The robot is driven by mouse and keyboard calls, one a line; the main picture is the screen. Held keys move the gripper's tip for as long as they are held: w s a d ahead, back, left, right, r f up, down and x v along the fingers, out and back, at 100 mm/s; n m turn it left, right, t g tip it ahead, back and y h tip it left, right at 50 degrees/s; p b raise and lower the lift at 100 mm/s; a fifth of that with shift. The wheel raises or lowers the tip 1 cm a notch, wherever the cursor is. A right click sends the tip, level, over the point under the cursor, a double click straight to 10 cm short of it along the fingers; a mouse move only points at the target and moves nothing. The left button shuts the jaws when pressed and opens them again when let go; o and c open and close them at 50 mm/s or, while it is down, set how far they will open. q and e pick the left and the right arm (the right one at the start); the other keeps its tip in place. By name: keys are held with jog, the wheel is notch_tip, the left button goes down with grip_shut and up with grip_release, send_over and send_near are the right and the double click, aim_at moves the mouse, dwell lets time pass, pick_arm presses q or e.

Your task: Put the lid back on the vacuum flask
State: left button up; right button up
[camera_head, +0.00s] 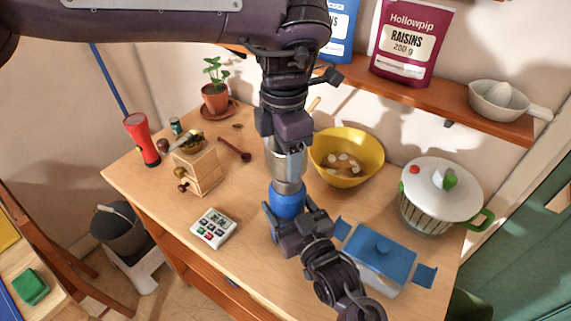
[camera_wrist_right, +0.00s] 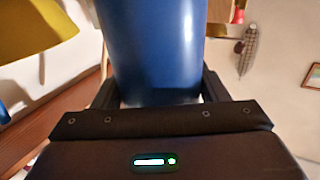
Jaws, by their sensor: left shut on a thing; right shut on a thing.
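The vacuum flask (camera_head: 287,203) has a blue body and stands upright near the middle of the table. It fills the upper middle of the right wrist view (camera_wrist_right: 152,50). My right gripper (camera_head: 286,217) is shut around the blue body, with one finger on each side in the wrist view. My left gripper (camera_head: 285,145) comes down from above and is shut on the silver lid (camera_head: 288,165). The lid is directly over the flask's top and lined up with it. I cannot tell whether it touches or is seated, as the flask's rim is hidden.
A yellow bowl (camera_head: 362,170) stands close to the right of the lid. A blue-lidded box (camera_head: 380,252) and a white-lidded pot (camera_head: 440,195) are further right. A shelf (camera_head: 450,100) is behind.

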aim_at(287, 208)
pick_arm(q)
jog(key=shift+f, duration=0.75)
jog(key=shift+f, duration=0.9)
jog(key=shift+f, duration=0.6)
